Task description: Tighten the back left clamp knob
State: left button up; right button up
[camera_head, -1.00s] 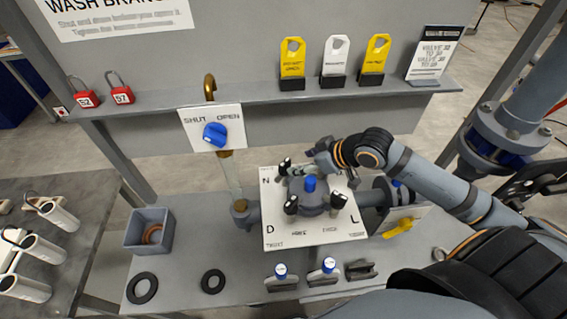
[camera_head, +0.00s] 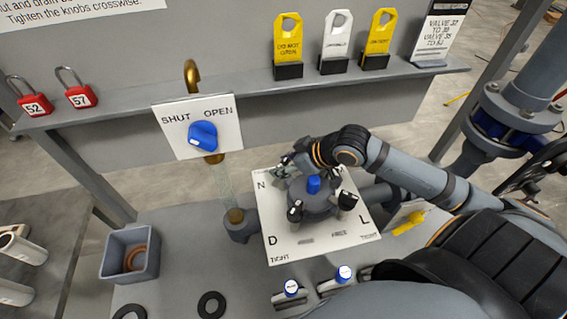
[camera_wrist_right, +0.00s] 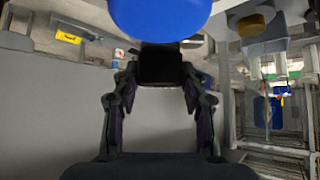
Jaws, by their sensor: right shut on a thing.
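The round grey filter housing (camera_head: 318,203) with a blue cap (camera_head: 314,185) stands on a white plate marked N, D and L. Dark clamp knobs sit around it: the front left knob (camera_head: 295,211), the front right knob (camera_head: 347,201) and the back left knob (camera_head: 279,173). The back right one is largely hidden by my arm. My right gripper (camera_head: 289,160) is at the back left knob. In the right wrist view a black knob (camera_wrist_right: 161,66) sits between the fingers of my right gripper (camera_wrist_right: 160,92), with the blue cap (camera_wrist_right: 160,14) just beyond. My left gripper is not in view.
A blue valve handle (camera_head: 203,136) on a SHUT/OPEN plate stands left of the housing. A grey bin (camera_head: 130,255) and a black ring (camera_head: 211,305) lie at the lower left. Red padlocks (camera_head: 81,97) and yellow tags (camera_head: 288,40) are on the shelf.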

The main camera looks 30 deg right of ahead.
jog(key=shift+c, duration=1.1)
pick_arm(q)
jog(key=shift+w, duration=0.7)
